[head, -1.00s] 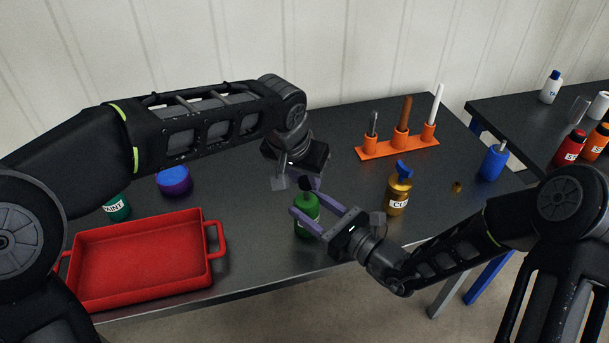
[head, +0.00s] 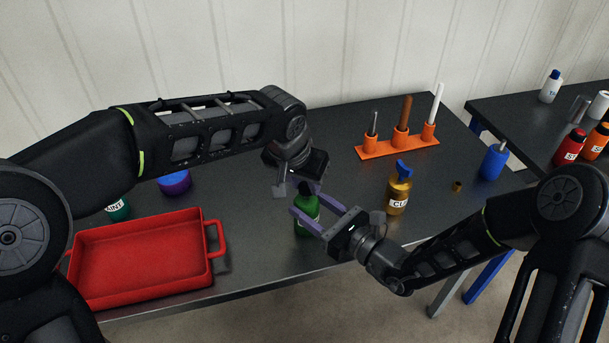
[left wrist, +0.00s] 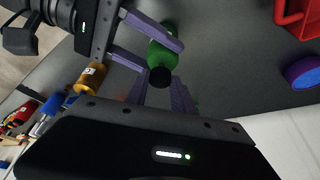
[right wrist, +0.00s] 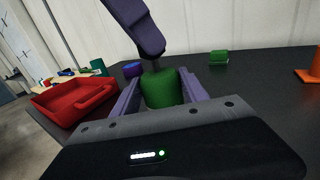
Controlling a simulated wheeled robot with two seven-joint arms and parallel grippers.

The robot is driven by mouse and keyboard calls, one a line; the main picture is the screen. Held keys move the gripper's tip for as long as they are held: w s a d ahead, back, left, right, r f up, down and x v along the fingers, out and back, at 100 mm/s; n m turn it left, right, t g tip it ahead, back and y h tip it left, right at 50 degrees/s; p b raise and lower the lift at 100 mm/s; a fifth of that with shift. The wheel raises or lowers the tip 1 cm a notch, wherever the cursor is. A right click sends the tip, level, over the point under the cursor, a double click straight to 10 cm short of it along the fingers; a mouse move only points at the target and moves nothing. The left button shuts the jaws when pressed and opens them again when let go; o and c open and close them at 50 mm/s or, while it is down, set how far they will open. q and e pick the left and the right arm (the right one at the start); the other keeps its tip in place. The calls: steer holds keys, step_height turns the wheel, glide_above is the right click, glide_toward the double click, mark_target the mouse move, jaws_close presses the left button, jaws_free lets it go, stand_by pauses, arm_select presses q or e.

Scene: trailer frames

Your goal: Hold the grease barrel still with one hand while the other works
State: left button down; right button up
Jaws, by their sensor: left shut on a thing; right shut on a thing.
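A green barrel with a dark cap (head: 307,218) stands upright near the front edge of the dark table. Its body also shows in the left wrist view (left wrist: 162,52) and the right wrist view (right wrist: 160,92). My right gripper (head: 306,222) is shut around the barrel's body from the right. My left gripper (head: 307,187) comes from above and is shut at the barrel's dark top (left wrist: 160,77), its fingers on either side of it. The left gripper partly hides the top in the head view.
A red tray (head: 213,250) lies at the left, near a blue-purple round container (head: 174,181) and a green bottle (head: 117,208). An amber bottle (head: 397,193), an orange rack (head: 398,149) and a blue container (head: 493,161) stand to the right. A small green object (right wrist: 218,58) lies behind.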

arm_select(q)
steer(key=shift+a+f, duration=0.2)
steer(key=shift+f, duration=0.25)
arm_select(e)
steer(key=shift+d+f, duration=0.1)
steer(key=shift+f, duration=0.15)
arm_select(q)
steer(key=c, duration=1.1)
jaws_free()
steer(key=shift+d, duration=0.1)
steer(key=shift+o, duration=0.2)
steer(key=shift+r, duration=0.15)
steer(key=v, duration=1.1)
steer(key=shift+s+r, duration=0.2)
steer(key=shift+r, duration=0.2)
arm_select(e)
steer(key=o, duration=1.3)
steer(key=shift+w, duration=0.1)
steer(key=shift+o, duration=1.4)
steer(key=shift+r, duration=0.15)
